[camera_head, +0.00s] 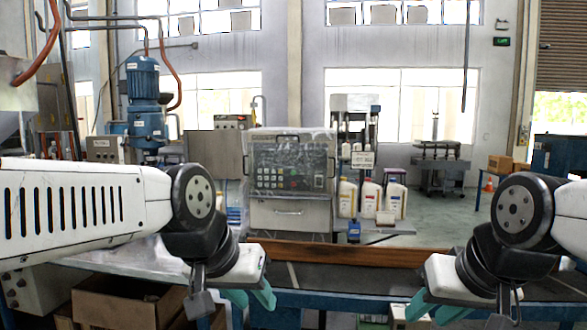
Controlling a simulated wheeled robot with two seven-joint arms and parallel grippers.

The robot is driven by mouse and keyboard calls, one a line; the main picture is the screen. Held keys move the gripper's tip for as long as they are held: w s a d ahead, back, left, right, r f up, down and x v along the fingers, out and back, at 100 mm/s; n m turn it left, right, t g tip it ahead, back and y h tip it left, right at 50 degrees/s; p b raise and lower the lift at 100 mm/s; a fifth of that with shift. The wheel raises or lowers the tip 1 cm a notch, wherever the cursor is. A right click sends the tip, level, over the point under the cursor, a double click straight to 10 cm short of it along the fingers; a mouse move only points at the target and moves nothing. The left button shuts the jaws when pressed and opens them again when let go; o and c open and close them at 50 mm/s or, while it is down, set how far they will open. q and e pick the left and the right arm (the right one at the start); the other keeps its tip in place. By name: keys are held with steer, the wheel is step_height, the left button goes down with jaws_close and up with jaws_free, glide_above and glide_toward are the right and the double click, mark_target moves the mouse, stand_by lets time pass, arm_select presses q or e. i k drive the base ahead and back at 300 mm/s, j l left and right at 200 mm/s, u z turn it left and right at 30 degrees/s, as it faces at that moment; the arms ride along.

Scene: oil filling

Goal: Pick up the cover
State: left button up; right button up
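I cannot make out a cover for certain in the head view. White oil bottles with labels, including one in the middle (369,198), stand upright on a filling station (385,229) beyond the bench. My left gripper (250,299) has teal fingers that point down and stand apart, with nothing seen between them. My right gripper (432,309) also has its teal fingers apart and looks empty. Both grippers are low in front of the bench, well short of the bottles.
A control cabinet (290,178) with buttons stands in the middle. A brown wooden beam (340,254) runs along the blue-framed bench (335,299). Cardboard boxes (125,305) are at lower left. A blue motor (143,80) stands at left. Open floor (440,215) lies at back right.

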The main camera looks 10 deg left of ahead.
mark_target(298, 169)
steer(key=i+j+z, duration=0.15)
steer(key=z, duration=0.25)
steer(key=j+z, duration=0.25)
steer(key=z, duration=0.15)
steer(key=i+j+z, duration=0.15)
steer(key=z, duration=0.25)
steer(key=j, duration=0.1)
